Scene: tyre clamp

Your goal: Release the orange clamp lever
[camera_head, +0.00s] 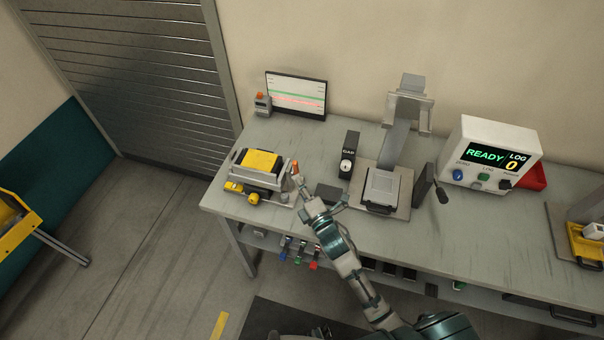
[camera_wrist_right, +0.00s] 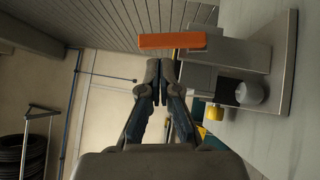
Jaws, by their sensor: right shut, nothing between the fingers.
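The orange clamp lever (camera_head: 295,166) stands at the right side of a grey clamp fixture (camera_head: 243,184) with a yellow block (camera_head: 260,160) on top. In the right wrist view the orange lever (camera_wrist_right: 172,41) appears as a bar just beyond my fingertips, joined to the grey clamp body (camera_wrist_right: 240,54). My right gripper (camera_head: 299,183) is shut and empty, close to the lever on its near side. In the wrist view the right gripper (camera_wrist_right: 161,78) has its fingers together, and a small gap seems to separate them from the lever. My left gripper is not in view.
The grey bench (camera_head: 310,137) also carries a monitor (camera_head: 296,94), a black gauge (camera_head: 348,155), a press-like stand (camera_head: 398,135) and a white READY box (camera_head: 490,153). A yellow cart (camera_head: 26,234) stands at far left.

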